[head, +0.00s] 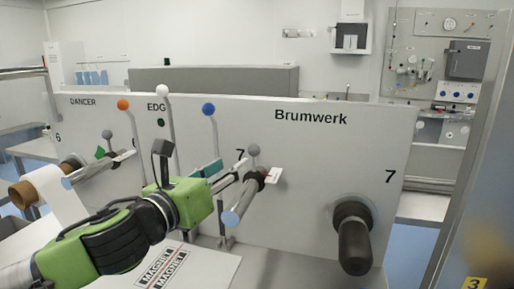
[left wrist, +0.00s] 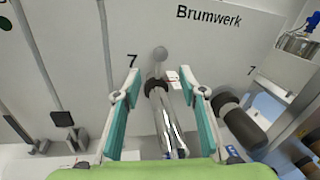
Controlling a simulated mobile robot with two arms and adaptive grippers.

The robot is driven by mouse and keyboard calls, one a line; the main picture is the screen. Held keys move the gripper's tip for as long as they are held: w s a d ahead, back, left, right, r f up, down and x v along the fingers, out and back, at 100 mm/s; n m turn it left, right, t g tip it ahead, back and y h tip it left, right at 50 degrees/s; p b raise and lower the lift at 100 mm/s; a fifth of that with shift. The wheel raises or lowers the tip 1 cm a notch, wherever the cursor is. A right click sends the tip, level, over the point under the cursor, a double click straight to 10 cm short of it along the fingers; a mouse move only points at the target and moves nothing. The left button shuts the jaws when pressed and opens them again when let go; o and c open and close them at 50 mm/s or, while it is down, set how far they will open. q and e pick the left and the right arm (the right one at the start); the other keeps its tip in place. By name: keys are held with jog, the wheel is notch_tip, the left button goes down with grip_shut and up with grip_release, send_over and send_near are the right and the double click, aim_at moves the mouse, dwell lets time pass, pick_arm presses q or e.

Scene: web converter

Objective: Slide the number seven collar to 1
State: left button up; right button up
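The number seven collar (left wrist: 154,86) is a dark ring on a shiny metal shaft (left wrist: 170,130), close to the panel beside a "7" label. A grey ball knob (left wrist: 160,53) stands up at it, and a white tag (left wrist: 173,77) with red marks sits at its right. In the head view the knob (head: 254,151) and the tag (head: 274,175) show at the shaft's panel end. My left gripper (head: 230,178) is open. In the left wrist view its teal-padded fingers (left wrist: 160,78) lie on either side of the shaft, apart from the collar. My right gripper is out of view.
A dark roller (head: 354,240) sticks out at right under another "7". Levers with orange, white and blue knobs (head: 208,109) rise at left. A second shaft with a brown core (head: 40,187) is at far left. A metal post (head: 470,150) stands at right.

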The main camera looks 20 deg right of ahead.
aim_at(251, 151)
pick_arm(q)
jog(key=p+x, duration=0.1)
jog(key=x, duration=0.3)
jog(key=shift+w+d+r, duration=0.1)
jog(key=shift+d+r, duration=0.05)
jog(key=p+x, duration=0.1)
jog(key=x, duration=0.5)
jog(key=shift+x, duration=0.85)
jog(key=shift+f, duration=0.2)
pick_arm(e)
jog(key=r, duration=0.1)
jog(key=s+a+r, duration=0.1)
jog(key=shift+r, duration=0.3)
